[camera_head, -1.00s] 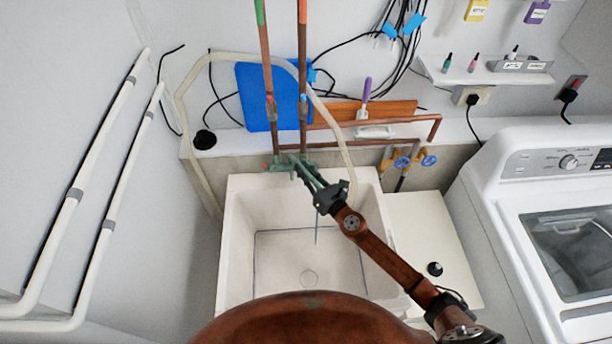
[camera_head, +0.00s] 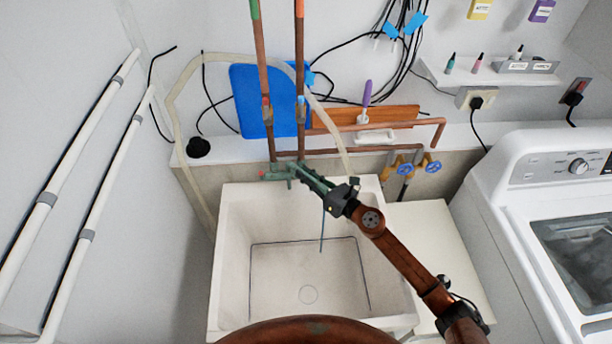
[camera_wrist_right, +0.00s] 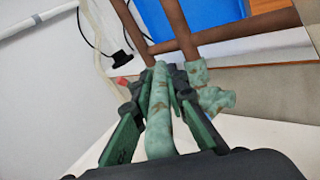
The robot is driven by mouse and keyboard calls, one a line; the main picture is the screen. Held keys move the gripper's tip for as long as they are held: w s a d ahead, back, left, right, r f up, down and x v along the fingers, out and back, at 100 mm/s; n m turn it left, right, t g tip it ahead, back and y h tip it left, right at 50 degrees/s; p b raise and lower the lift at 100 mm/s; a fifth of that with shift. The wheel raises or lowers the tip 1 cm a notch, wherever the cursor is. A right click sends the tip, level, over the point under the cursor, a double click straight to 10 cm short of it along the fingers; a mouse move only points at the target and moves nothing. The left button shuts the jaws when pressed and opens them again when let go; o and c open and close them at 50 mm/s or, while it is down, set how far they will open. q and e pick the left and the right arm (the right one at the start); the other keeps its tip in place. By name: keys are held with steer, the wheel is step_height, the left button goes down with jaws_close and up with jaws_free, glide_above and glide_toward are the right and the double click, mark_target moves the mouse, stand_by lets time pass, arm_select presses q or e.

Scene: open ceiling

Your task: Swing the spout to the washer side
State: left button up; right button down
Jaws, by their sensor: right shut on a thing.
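The green, weathered spout (camera_wrist_right: 158,118) runs between my right gripper's two fingers in the right wrist view. In the head view, my right gripper (camera_head: 307,177) reaches in from the lower right and is shut on the spout, its fingers hiding most of it. The green faucet body (camera_head: 279,174) sits at the sink's back edge, below two copper pipes. The spout points forward and to the right, over the back part of the white sink (camera_head: 232,262). The white washer (camera_head: 505,205) stands at the right. My left gripper is not in view.
A pale hose (camera_head: 183,165) loops behind the faucet. Blue-handled valves (camera_head: 418,168) and copper piping lie right of it. A white panel (camera_head: 440,240) fills the space between sink and washer. A thin blue line (camera_head: 322,235) hangs below my gripper. The sink basin looks empty.

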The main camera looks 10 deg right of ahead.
steer(key=c, duration=1.9)
jaws_free()
steer(key=shift+s+d, duration=0.2)
steer(key=v, duration=1.1)
steer(key=shift+d, duration=0.2)
steer(key=shift+s, duration=0.15)
